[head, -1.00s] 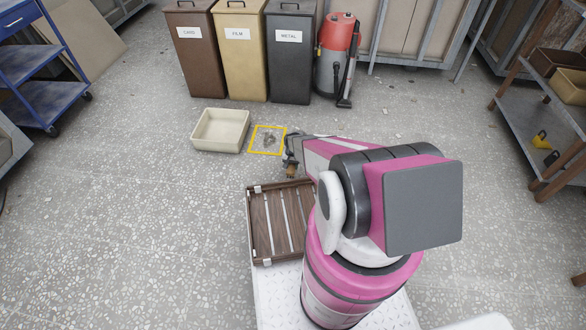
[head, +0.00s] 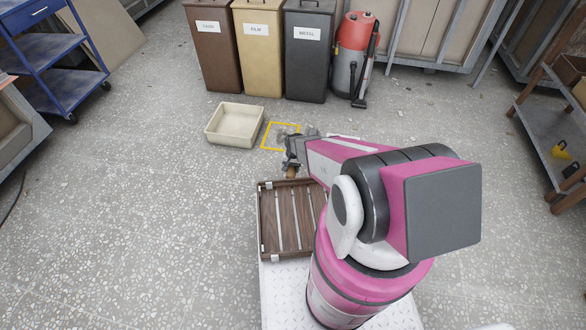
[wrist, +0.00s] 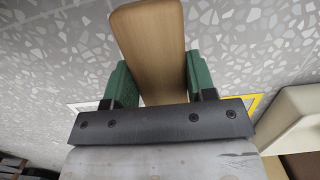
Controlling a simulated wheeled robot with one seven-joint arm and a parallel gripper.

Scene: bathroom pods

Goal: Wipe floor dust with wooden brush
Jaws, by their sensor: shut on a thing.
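My gripper (head: 291,168) is shut on the wooden brush (wrist: 150,40). In the wrist view the brush's brown wooden body sits between my green finger pads and sticks out beyond them. Its bristles are not in view there. In the head view only a small brown part of the brush (head: 291,173) shows below the gripper. The grey floor dust (head: 283,133) lies inside a yellow square outline (head: 264,140) on the floor, beyond my gripper. My arm hides part of the square.
A cream tray (head: 233,124) stands left of the square. A brown slatted wooden tray (head: 268,225) sits on my base. CARD, FILM and METAL bins (head: 308,60) and a red vacuum (head: 354,50) stand behind. A blue cart (head: 58,75) is at left. The floor at left is clear.

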